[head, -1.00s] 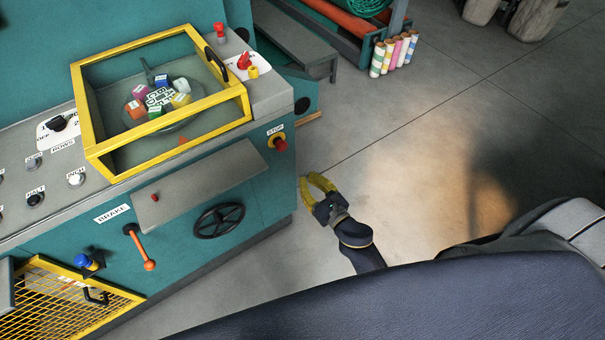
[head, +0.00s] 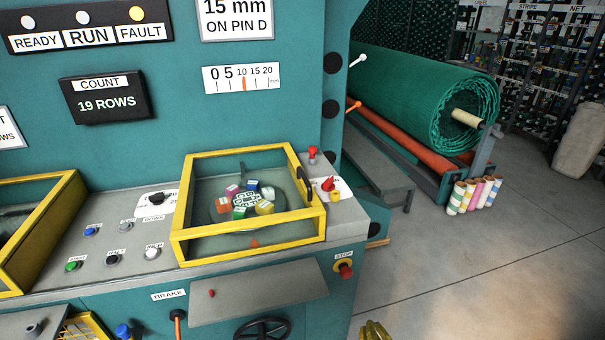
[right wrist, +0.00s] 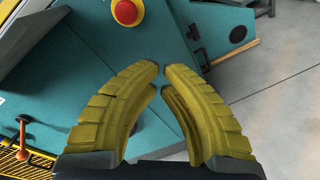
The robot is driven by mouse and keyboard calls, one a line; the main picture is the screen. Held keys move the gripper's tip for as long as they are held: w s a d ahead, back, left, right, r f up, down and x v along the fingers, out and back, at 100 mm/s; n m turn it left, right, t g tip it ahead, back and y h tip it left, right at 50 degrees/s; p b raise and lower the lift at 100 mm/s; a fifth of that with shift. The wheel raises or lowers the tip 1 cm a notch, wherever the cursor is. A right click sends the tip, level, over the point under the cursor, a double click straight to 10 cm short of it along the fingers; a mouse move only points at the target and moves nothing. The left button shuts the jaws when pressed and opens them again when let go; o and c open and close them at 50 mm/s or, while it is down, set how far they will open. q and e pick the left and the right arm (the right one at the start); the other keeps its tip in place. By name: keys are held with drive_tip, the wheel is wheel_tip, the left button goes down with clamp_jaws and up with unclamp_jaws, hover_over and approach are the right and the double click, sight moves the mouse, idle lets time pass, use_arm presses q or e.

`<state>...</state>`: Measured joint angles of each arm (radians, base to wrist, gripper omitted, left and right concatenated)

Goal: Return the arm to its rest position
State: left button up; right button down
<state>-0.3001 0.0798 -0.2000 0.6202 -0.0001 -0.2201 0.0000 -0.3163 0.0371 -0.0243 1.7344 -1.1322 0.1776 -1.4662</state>
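My right gripper (head: 374,329) shows only as yellow fingertips at the bottom edge of the head view, right of the machine's front and over the grey floor. In the right wrist view the right gripper (right wrist: 162,70) has two curved yellow fingers. Their tips are close together with a narrow gap, and nothing is between them. The tips stand in front of the teal machine side (right wrist: 178,120), apart from anything I can make out. My left gripper is not in either view. The rest of the right arm is out of the head view.
The teal machine carries a yellow-framed guard box (head: 250,253) with coloured blocks inside. A red stop button (head: 345,270) is on its front corner, also in the right wrist view (right wrist: 127,12). A green net roll (head: 430,95) stands behind. Floor at right is clear (head: 500,270).

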drive_tip(key=s+d+f+m+g+h, duration=0.1)
drive_tip(key=s+f+m+g, duration=0.1)
drive_tip(key=s+f+m, duration=0.5)
drive_tip(key=s+f+m+g+h, duration=0.1)
drive_tip(key=s+f+m+g, duration=0.2)
drive_tip(key=f, duration=0.9)
drive_tip(key=s+d+f+m+g, duration=0.1)
drive_tip(key=s+f+m+g, duration=0.15)
drive_tip(key=f+m, duration=0.55)
drive_tip(key=s+d+f+m+g, duration=0.1)
drive_tip(key=s+f+m+g, duration=0.1)
drive_tip(key=s+f, duration=0.4)
drive_tip(key=s+d+f+m+g, duration=0.1)
drive_tip(key=s+f+m+g, duration=0.2)
drive_tip(key=s, duration=1.2)
drive_tip(key=s+d+f+m+g+h, duration=0.1)
drive_tip(key=s+f+m+g, duration=0.2)
drive_tip(key=s+f, duration=0.7)
drive_tip(key=shift+s+m, duration=0.5)
drive_tip(key=shift+s, duration=0.3)
